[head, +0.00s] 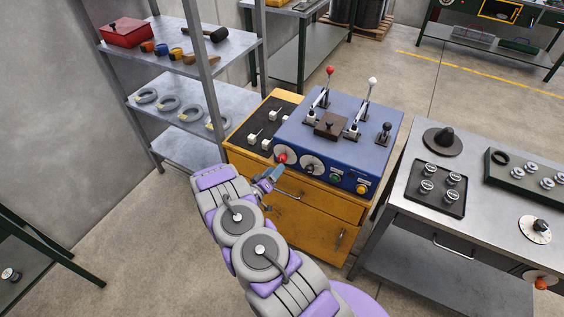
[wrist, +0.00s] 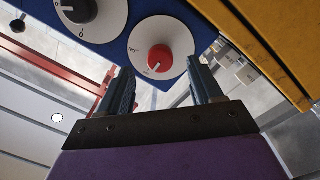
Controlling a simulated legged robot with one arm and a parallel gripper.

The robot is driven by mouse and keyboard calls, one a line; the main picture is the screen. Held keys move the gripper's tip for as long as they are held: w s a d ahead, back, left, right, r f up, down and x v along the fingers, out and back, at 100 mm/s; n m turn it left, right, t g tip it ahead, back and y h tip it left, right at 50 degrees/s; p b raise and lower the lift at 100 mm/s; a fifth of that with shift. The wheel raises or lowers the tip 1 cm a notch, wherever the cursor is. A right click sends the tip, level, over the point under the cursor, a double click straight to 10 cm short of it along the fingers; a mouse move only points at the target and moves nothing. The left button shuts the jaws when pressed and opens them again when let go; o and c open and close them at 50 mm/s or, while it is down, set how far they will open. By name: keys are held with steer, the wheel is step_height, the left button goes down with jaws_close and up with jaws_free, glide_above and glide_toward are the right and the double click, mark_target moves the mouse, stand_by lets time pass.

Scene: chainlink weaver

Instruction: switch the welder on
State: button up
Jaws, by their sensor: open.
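The welder (head: 340,125) is a blue box on a yellow cabinet. Its front panel carries a red knob (head: 282,157) on a white dial at the left, a black knob (head: 309,168) on another dial, a green button (head: 335,177) and a yellow button (head: 361,188). In the wrist view the red knob (wrist: 160,58) shows a white pointer line toward its lower left, and the black knob (wrist: 78,10) is at the top left. My gripper (head: 270,177) is open and empty, just below and in front of the red knob. Its fingers (wrist: 162,82) point toward the red dial, apart from the knob.
Levers with red (head: 330,71) and white (head: 373,80) tops stand on the welder. The yellow cabinet (head: 300,215) is below. A metal shelf (head: 215,55) with tools and rings stands left. A steel table (head: 415,170) with parts stands right.

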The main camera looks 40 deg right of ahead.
mark_target(280, 161)
steer(key=shift+w+d+r, duration=0.25)
steer(key=shift+w+d, duration=0.3)
steer(key=shift+d, duration=0.05)
steer(key=shift+w+d+r, duration=0.1)
steer(key=shift+w+d, duration=0.25)
steer(key=shift+d, duration=0.25)
steer(key=shift+w+d+f, duration=0.1)
steer(key=shift+d+f, duration=0.1)
steer(key=shift+d, duration=0.6)
steer(key=shift+w+d+f, duration=0.1)
steer(key=shift+d+f, duration=0.05)
steer(key=shift+d, duration=0.6)
steer(key=shift+a+r, duration=0.2)
steer(key=shift+a, duration=0.4)
steer(key=shift+c, duration=1.2)
steer(key=shift+a+r, duration=0.1)
steer(key=shift+a, duration=0.25)
steer(key=c, duration=0.3)
steer(key=shift+s, duration=0.1)
steer(key=shift+c, duration=0.8)
steer(key=shift+d, duration=0.4)
steer(key=c, duration=0.4)
steer(key=shift+o, duration=0.2)
